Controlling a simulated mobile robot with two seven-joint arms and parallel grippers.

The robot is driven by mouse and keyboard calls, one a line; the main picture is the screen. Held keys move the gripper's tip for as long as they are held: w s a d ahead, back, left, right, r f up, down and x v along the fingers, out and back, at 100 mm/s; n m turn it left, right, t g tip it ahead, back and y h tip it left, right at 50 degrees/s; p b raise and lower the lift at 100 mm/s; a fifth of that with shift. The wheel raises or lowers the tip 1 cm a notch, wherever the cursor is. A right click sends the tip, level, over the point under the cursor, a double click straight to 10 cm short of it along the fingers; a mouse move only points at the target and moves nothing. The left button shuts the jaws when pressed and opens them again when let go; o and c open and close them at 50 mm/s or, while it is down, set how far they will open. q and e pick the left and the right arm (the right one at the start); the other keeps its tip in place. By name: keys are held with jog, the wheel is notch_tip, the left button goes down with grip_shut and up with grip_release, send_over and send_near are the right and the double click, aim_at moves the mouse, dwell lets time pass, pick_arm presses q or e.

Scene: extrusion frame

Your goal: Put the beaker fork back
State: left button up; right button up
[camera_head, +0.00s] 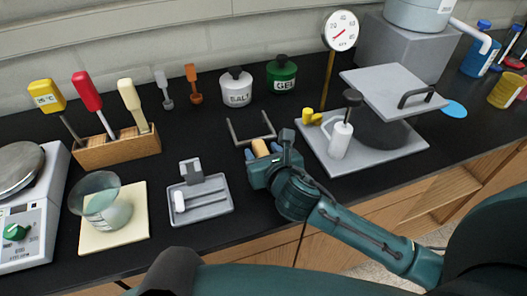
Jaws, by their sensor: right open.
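The beaker fork (250,139) lies on the black worktop near the middle, with two grey prongs pointing away from me and a tan handle toward me. My right gripper (261,153) is open at the tan handle, with its fingers close to it; whether they touch it I cannot tell. The gripper hides the near end of the handle. A glass beaker (90,183) stands on a cream mat (133,238) at the left. My left gripper is not in view.
A grey tray (222,210) with a white piece and a grey block lies left of my right gripper. A wooden rack (90,155) holds coloured-handled tools. A grey press (350,165) with a raised lid stands right. SALT (237,92) and GEL (281,78) jars stand behind.

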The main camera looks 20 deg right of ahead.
jog(key=shift+r, duration=0.1)
jog(key=shift+s+r, duration=0.15)
jog(key=v, duration=1.1)
jog(key=shift+s+r+b, duration=0.15)
jog(key=shift+s+b, duration=0.15)
jog(key=shift+s, duration=0.05)
